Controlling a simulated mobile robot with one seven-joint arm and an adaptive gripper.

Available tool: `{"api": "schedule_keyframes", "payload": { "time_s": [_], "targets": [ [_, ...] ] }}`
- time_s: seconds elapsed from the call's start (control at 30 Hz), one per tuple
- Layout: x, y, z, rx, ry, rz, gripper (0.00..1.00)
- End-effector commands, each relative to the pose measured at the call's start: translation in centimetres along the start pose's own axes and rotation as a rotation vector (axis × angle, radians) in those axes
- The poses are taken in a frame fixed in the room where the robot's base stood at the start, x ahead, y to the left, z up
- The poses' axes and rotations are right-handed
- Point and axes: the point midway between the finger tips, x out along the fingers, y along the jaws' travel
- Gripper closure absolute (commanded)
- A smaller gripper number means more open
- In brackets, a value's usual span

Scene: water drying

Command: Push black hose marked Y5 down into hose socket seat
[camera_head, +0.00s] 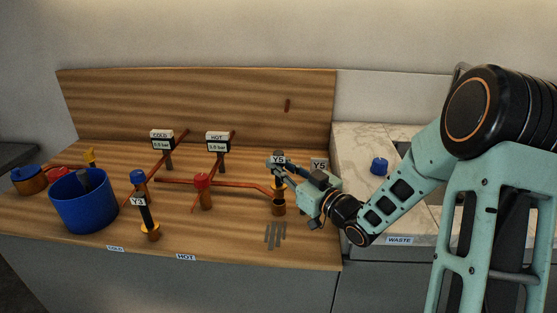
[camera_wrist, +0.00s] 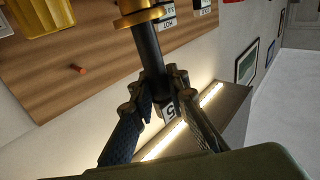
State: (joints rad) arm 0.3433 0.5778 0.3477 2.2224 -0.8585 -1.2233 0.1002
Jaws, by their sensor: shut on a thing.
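The black hose (camera_head: 278,183) marked Y5 stands about upright over the copper-coloured hose socket seat (camera_head: 279,209). Its white Y5 tag (camera_head: 278,160) is near its top. My gripper (camera_head: 281,171) is shut on the hose's upper part. In the wrist view, my gripper (camera_wrist: 163,84) has its fingers on both sides of the black hose (camera_wrist: 148,48), with part of the tag (camera_wrist: 168,106) between them. The hose's far end meets a gold collar (camera_wrist: 139,18); how deep it sits I cannot tell.
A second Y5 label (camera_head: 319,164) stands just right of my gripper. Thin grey strips (camera_head: 275,235) lie in front of the seat. A red-topped valve (camera_head: 203,190), the Y3 hose (camera_head: 143,212) and a blue bucket (camera_head: 83,201) stand to the left.

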Motion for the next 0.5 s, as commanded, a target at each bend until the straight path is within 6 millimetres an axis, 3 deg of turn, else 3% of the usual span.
{"api": "schedule_keyframes", "payload": {
  "time_s": [0.03, 0.5],
  "targets": [
    [-1.1, -0.7, 3.9, 0.054, -0.054, 0.003, 1.00],
    [-1.0, -0.5, 2.0, 0.054, -0.053, 0.005, 1.00]
  ]
}}
